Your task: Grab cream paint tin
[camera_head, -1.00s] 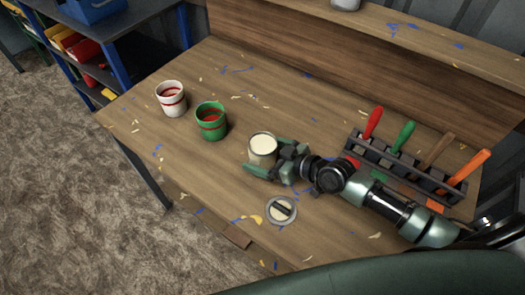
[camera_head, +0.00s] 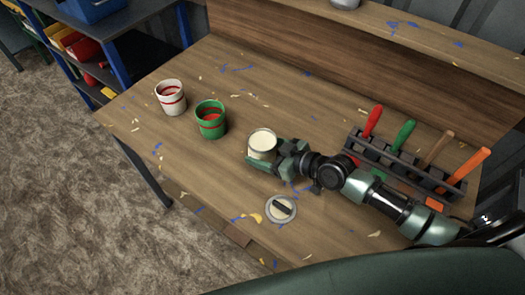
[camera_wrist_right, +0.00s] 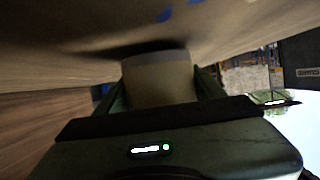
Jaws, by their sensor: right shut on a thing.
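The cream paint tin (camera_head: 262,143), filled with cream paint, is upright at the middle of the wooden workbench. My right gripper (camera_head: 268,158) is shut on its sides, coming from the right. In the right wrist view the tin (camera_wrist_right: 158,80) sits between the two fingers (camera_wrist_right: 160,92). A dark shadow shows by its base there; I cannot tell whether the base touches the bench. My left gripper is not in view.
A green tin (camera_head: 211,122) and a white tin with red (camera_head: 171,99) stand to the left on the workbench (camera_head: 225,75). A round lid (camera_head: 281,209) lies near the front edge. A rack (camera_head: 400,165) of several coloured-handled tools is at the right, close to my right arm.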

